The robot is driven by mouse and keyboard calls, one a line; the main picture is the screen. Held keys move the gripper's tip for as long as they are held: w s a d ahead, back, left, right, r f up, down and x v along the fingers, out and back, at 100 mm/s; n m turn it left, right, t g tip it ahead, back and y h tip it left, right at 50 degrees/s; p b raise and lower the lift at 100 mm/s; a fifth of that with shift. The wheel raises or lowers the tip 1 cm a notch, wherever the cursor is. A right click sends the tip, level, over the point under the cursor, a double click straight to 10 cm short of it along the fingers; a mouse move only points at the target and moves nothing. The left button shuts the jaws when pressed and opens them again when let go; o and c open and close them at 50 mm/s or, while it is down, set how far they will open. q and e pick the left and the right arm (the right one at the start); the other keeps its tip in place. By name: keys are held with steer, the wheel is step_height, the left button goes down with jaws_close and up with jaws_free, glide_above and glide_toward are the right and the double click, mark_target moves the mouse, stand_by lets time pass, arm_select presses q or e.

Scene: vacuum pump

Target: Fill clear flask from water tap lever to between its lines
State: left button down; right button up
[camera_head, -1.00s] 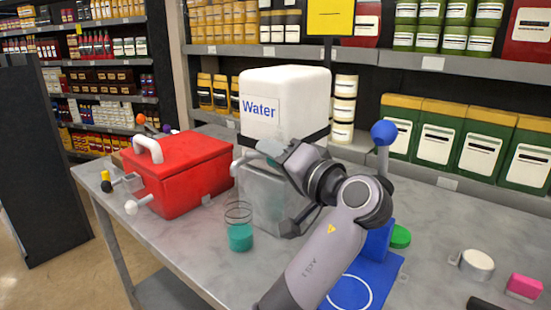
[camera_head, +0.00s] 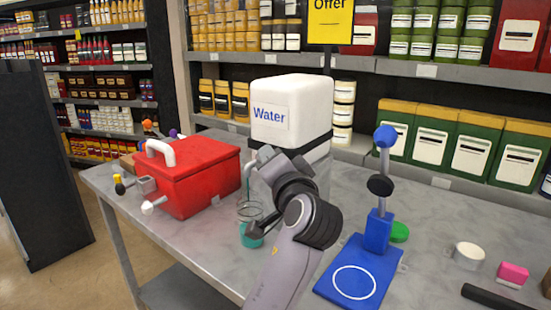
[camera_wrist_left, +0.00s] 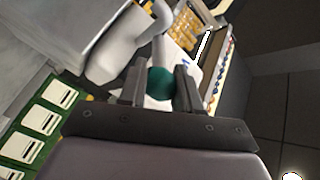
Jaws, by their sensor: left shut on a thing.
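The clear flask (camera_head: 250,213) stands upright on the table with teal liquid (camera_head: 250,236) in its lower part. My arm partly covers it, so I cannot read the level against its lines. A thin teal streak (camera_head: 248,182) shows above the flask and looks like running water. The white water tank (camera_head: 290,108) labelled "Water" stands behind. My left gripper (camera_head: 262,158) is at the tank's front. In the left wrist view its fingers (camera_wrist_left: 160,92) are closed around a round teal knob (camera_wrist_left: 160,83), apparently the tap lever's. My right gripper is not in view.
A red box (camera_head: 195,178) with a white handle stands left of the flask. A blue stand (camera_head: 360,272) with a ball-topped post is at the right. A white round lid (camera_head: 468,253) and a pink block (camera_head: 513,272) lie further right.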

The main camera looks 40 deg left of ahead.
arm_select(q)
steer(key=c, duration=0.8)
jaws_free()
